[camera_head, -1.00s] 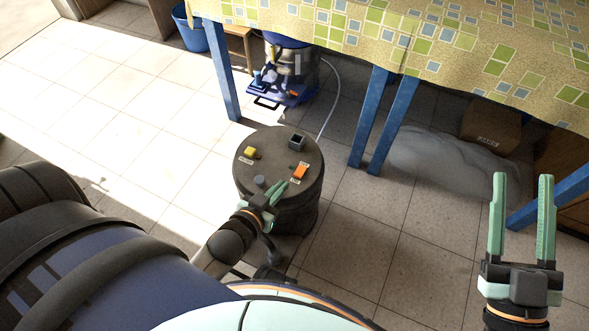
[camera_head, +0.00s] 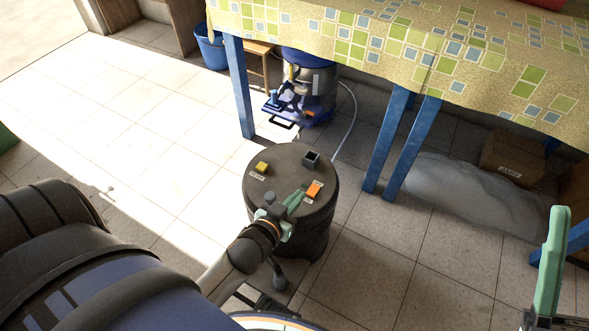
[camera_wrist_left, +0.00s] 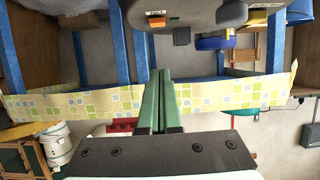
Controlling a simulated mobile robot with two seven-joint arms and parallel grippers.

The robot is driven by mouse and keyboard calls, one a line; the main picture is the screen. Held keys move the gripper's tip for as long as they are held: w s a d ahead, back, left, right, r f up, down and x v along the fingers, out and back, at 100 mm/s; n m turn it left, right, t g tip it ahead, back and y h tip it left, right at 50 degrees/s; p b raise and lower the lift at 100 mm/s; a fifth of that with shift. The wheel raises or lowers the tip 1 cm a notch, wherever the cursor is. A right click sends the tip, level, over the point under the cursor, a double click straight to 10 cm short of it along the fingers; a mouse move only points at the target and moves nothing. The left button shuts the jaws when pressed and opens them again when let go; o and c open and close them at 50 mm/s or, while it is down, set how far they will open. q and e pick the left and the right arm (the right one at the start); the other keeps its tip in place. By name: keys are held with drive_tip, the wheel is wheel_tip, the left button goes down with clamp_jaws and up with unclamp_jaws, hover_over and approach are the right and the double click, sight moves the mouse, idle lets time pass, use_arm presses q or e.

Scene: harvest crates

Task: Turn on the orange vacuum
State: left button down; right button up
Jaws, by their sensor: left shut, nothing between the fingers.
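A dark round drum (camera_head: 318,225) has a yellow switch (camera_head: 262,167), a dark grey switch (camera_head: 311,157) and an orange switch (camera_head: 314,190) on its lid, with small labels. My left gripper (camera_head: 300,196) is shut and empty, its tips just left of the orange switch; I cannot tell if they touch. In the left wrist view, the shut fingers (camera_wrist_left: 161,75) point toward the orange switch (camera_wrist_left: 156,21). A silver and blue canister vacuum (camera_head: 317,87) with a small orange part stands under the table. My right gripper shows one finger at the right edge, apart from any other finger.
A table with a patterned cloth (camera_head: 400,50) on blue legs (camera_head: 242,90) stands behind the drum. A pale hose (camera_head: 352,110), a grey sack (camera_head: 455,185) and a cardboard box (camera_head: 512,160) are near or under it. A blue bucket (camera_head: 211,48) is beyond. The tiled floor at left is clear.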

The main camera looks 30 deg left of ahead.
use_arm(q)
drive_tip(key=b, duration=0.2)
hover_over(314, 189)
drive_tip(key=s, duration=0.4)
drive_tip(key=f, duration=0.2)
drive_tip(key=shift+w+d+f, duration=0.1)
drive_tip(key=shift+w+f, duration=0.1)
drive_tip(key=shift+f, duration=0.15)
drive_tip(key=f, duration=0.1)
drive_tip(key=b, duration=0.1)
drive_tip(key=f, duration=0.1)
drive_tip(key=shift+s+f+b, duration=0.25)
drive_tip(key=shift+f+b, duration=0.1)
drive_tip(key=shift+b, duration=0.05)
drive_tip(key=shift+f, duration=0.5)
use_arm(e)
drive_tip(key=shift+m, duration=0.5)
drive_tip(key=shift+w+a+f, duration=0.1)
drive_tip(key=shift+a+f, duration=0.05)
drive_tip(key=shift+f, duration=1.15)
drive_tip(key=shift+w+a+f, duration=0.1)
drive_tip(key=shift+a+f, duration=0.05)
drive_tip(key=shift+f, duration=1.15)
use_arm(q)
drive_tip(key=shift+s, duration=0.1)
drive_tip(key=shift+f, duration=0.1)
drive_tip(key=shift+s+f, duration=0.1)
drive_tip(key=shift+f, duration=0.3)
use_arm(e)
drive_tip(key=shift+r, duration=0.2)
